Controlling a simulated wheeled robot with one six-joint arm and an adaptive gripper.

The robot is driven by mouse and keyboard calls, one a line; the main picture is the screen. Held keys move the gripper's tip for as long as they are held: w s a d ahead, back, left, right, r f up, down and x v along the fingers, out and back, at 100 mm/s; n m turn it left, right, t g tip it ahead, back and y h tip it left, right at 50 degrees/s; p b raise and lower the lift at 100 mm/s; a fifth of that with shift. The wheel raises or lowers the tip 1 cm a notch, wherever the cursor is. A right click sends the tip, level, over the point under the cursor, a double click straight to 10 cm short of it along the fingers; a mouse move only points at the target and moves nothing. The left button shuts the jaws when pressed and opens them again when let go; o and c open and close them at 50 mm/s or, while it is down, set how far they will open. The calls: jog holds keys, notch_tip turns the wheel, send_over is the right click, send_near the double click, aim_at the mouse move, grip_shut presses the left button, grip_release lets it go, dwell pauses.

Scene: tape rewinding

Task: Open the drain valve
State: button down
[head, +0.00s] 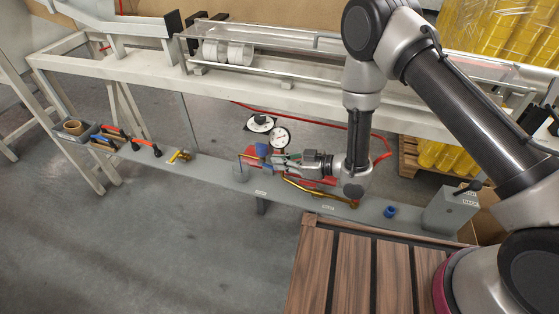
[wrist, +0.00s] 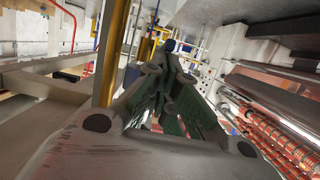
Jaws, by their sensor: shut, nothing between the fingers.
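My gripper (head: 276,160) is shut and empty, reaching left just above the grey beam (head: 222,173), beside a small cluster of fittings. A blue part (head: 262,150) of that cluster shows close to the fingertips. In the wrist view the fingers of my gripper (wrist: 168,58) come together at the tips, with a dark blue part (wrist: 169,45) just beyond them. I cannot tell whether they touch it. Which fitting is the drain valve is not clear; my gripper partly hides the cluster. A yellow valve-like fitting (head: 180,156) sits on the beam further left.
A round gauge (head: 280,136) stands behind my gripper, with a second dial (head: 261,124) beside it. A brass-coloured pipe (head: 320,193) runs below my gripper. A blue cap (head: 389,211) lies right on the beam. A yellow upright pipe (wrist: 110,50) is close left in the wrist view.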

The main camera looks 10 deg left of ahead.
jog(key=shift+d+f, duration=0.15)
jog(key=shift+f, duration=0.6)
jog(key=shift+d+f, duration=0.1)
jog(key=shift+f, duration=0.75)
